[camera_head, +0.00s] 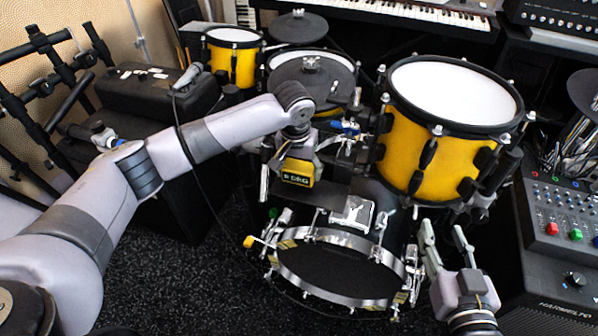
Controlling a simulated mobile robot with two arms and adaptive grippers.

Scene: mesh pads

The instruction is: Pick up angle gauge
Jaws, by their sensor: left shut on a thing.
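A small yellow-and-black block (298,174) with a dark front face and pale lettering hangs below my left wrist; it looks like the angle gauge. My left gripper (297,163) points down and is shut on it. The gripper's fingers are partly hidden by the wrist and the block. The block is above a dark flat surface (312,194) over the bass drum; I cannot tell whether it touches it. My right gripper (444,234) is open and empty, its fingers pointing up and away, at the bass drum's right.
A large yellow drum (433,150) stands right of my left gripper, and a bass drum (338,268) lies below it. Smaller drums and a cymbal (312,84) are behind. A mixer (563,212) is at the right. A microphone (188,76) is at the left.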

